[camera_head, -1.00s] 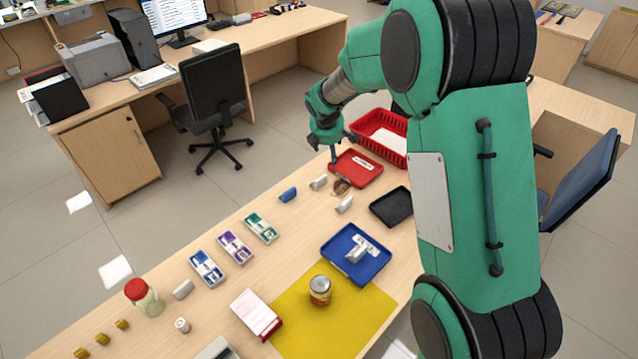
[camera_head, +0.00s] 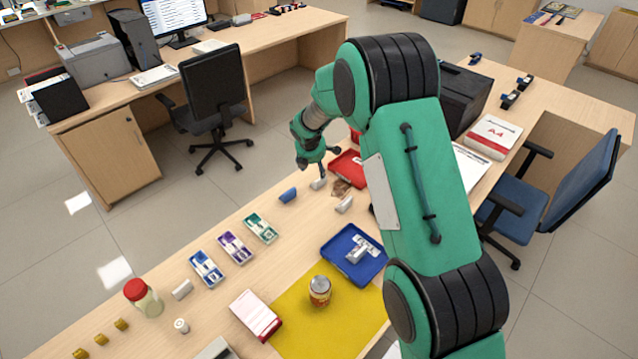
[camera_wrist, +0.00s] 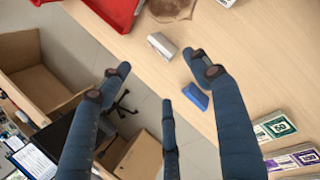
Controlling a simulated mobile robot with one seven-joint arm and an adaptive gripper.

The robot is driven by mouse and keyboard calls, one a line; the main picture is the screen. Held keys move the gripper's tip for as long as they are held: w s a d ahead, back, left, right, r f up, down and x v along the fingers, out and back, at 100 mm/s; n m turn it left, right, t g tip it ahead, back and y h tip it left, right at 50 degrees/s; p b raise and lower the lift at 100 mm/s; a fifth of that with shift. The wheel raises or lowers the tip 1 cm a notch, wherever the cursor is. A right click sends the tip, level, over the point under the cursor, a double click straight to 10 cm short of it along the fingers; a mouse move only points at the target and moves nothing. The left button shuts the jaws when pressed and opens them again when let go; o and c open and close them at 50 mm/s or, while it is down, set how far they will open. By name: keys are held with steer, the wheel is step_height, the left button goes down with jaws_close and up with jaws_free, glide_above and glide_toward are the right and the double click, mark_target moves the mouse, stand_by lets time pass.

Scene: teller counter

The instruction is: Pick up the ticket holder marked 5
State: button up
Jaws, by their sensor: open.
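Several small wedge-shaped holders lie on the counter, and I cannot read a 5 on any. A light grey holder (camera_head: 318,184) lies by my gripper (camera_head: 324,164); a blue holder (camera_head: 288,195) lies left of it, and another grey one (camera_head: 344,204) right of it. A further grey holder (camera_head: 181,289) is near the jar, and one (camera_head: 358,253) sits in the blue tray. In the wrist view my gripper (camera_wrist: 163,78) is open and empty, fingers spread. The grey holder (camera_wrist: 160,46) shows beyond the fingertips and the blue one (camera_wrist: 195,96) beside the right finger; neither is touched.
The red tray (camera_head: 347,167) and a brown patterned item (camera_head: 341,187) are close to my gripper. The blue tray (camera_head: 334,258), tin (camera_head: 320,290), yellow mat (camera_head: 290,325), banknote trays (camera_head: 235,247) and red-lidded jar (camera_head: 146,297) stand nearer. The counter's left edge is close.

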mark_target(317, 181)
steer(key=shift+b+x, duration=0.85)
steer(key=shift+x, duration=3.4)
steer(key=shift+b+x, duration=0.95)
steer(key=shift+x, duration=1.65)
steer(key=shift+s, duration=0.1)
steer(key=c, duration=1.3)
